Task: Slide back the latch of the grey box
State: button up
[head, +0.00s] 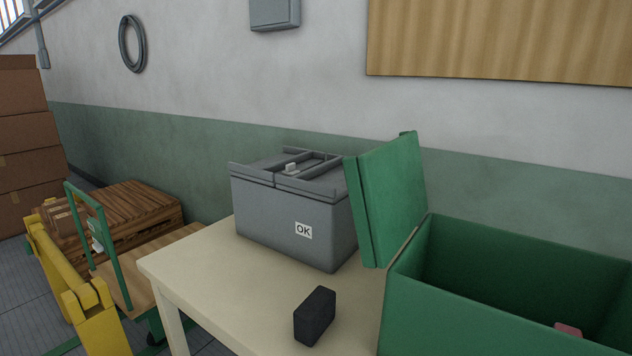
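The grey box (275,220) stands upright on the cream table, left of the green box. Its lid is closed and has raised rails on top. A small light grey piece, which looks like the latch (291,168), sits between the rails on the lid. A white label reading OK (304,231) is on the front wall. My gripper does not show in the head view. Nothing is seen touching the grey box or its latch.
A black block (314,316) lies on the cream table (215,282) in front of the grey box. An open green box (450,310), lid raised (388,200), stands at the right with a pinkish thing (567,330) inside.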

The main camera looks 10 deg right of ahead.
aim_at(290, 170)
jog(key=i+j+z, duration=0.15)
jog(key=i+j, duration=0.25)
jog(key=j, duration=0.2)
jog(key=i+j, duration=0.2)
jog(key=j, duration=0.25)
jog(key=i+j, duration=0.25)
jog(key=j, duration=0.2)
jog(key=i+j+u, duration=0.1)
jog(key=j, duration=0.35)
jog(key=i+j, duration=0.6)
jog(key=j, duration=0.25)
jog(key=i+j, duration=0.25)
jog(key=j, duration=0.15)
jog(key=i+j, duration=0.25)
jog(key=j, duration=0.2)
jog(key=u, duration=0.05)
